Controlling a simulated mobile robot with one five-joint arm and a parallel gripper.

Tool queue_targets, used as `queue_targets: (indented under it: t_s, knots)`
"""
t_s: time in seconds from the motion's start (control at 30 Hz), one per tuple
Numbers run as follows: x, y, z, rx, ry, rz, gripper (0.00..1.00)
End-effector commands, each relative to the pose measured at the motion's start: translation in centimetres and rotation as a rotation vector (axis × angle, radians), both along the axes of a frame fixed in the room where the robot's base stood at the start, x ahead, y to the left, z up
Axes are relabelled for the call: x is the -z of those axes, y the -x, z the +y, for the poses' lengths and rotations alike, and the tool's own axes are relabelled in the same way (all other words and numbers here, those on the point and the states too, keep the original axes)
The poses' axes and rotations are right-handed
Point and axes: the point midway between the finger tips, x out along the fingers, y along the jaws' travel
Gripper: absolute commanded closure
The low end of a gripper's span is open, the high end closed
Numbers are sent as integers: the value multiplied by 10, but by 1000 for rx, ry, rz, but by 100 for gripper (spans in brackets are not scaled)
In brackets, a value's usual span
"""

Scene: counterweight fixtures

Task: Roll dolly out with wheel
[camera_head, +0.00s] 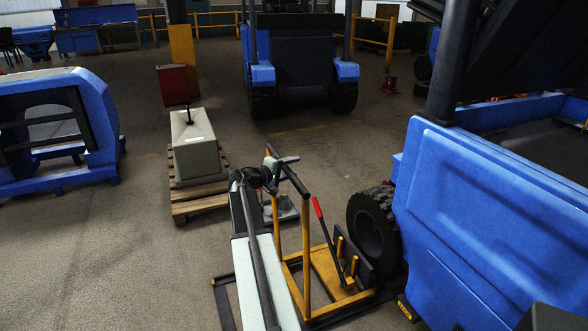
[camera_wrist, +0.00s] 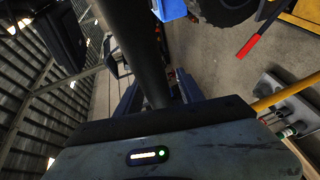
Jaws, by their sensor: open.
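The yellow dolly (camera_head: 306,250) stands right of centre in the head view, with a black handle bar (camera_head: 296,183) across its top and a red-gripped lever (camera_head: 317,207). The wheel (camera_head: 369,230), a black tyre, stands upright against the dolly's far right side, close to the blue vehicle. I cannot tell whether it touches the vehicle. My gripper (camera_head: 279,167) is open at the far part of the handle bar; contact is unclear. In the wrist view a thick black bar (camera_wrist: 140,45) runs between dark finger-like shapes. The red lever grip (camera_wrist: 248,46) and part of the tyre (camera_wrist: 222,9) show too.
A blue vehicle body (camera_head: 490,220) fills the right side. A grey block (camera_head: 195,150) stands on a wooden pallet (camera_head: 200,207) left of the dolly. A blue shell (camera_head: 100,110) stands at left and another blue vehicle (camera_head: 262,75) behind. Floor at lower left is clear.

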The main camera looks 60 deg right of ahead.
Motion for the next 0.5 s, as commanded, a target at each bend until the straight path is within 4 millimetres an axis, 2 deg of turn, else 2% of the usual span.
queue_targets:
  t_s: [0.23, 0.27, 0.4, 0.5]
  knots:
    - [0, 1, -2, 0, 0, 0, 55]
    - [0, 1, -2, 0, 0, 0, 61]
    - [0, 1, -2, 1, 0, 0, 100]
    - [0, 1, -2, 1, 0, 0, 100]
